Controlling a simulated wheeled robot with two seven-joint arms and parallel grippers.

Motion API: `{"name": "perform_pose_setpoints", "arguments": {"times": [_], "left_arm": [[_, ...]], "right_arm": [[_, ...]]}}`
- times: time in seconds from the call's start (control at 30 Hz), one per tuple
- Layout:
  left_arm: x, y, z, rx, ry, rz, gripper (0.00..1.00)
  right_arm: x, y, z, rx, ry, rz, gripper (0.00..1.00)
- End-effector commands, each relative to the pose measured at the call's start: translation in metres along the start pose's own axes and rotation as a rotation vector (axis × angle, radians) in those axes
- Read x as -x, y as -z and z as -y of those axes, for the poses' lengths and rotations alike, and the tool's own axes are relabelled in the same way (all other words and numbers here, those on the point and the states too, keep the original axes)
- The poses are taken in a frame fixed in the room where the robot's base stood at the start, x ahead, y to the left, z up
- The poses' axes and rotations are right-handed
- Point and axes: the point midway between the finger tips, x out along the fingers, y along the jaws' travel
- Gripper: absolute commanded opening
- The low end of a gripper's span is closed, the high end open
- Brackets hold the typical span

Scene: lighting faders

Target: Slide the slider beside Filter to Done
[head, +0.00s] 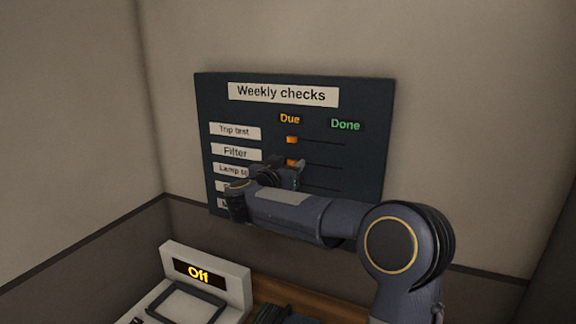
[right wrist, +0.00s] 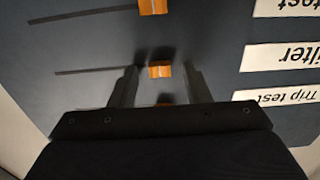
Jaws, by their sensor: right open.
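The dark panel titled Weekly checks (head: 358,165) is on the wall. The Filter label (head: 235,152) is second in its column; it also shows upside down in the right wrist view (right wrist: 279,57). Its orange slider (head: 293,161) is at the Due end of its groove and shows in the right wrist view (right wrist: 160,70). The Done heading (head: 345,125) is to the right. My right gripper (head: 297,172) is open in front of the panel. In the right wrist view its fingers (right wrist: 158,82) appear on either side of the Filter slider; contact cannot be told. My left gripper is not seen.
The Trip test slider (head: 291,139) is just above, also at Due; another orange slider (right wrist: 153,6) is on the other side. My right arm covers the panel's lower rows. A device reading Off (head: 198,274) stands below left.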

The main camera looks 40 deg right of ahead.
Motion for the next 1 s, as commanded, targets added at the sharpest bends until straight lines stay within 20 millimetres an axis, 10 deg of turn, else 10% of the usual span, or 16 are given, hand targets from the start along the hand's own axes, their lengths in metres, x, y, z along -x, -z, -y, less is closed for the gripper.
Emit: {"name": "perform_pose_setpoints", "arguments": {"times": [0.43,0.67,1.0], "left_arm": [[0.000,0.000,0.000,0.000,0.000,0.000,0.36],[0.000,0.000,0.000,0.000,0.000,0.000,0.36],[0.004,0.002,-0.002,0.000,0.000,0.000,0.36]], "right_arm": [[0.001,0.000,0.000,0.000,0.001,0.000,0.00],[0.001,0.000,-0.001,0.000,0.000,0.000,0.00],[0.000,0.003,-0.078,0.001,-0.005,-0.003,0.00]]}}
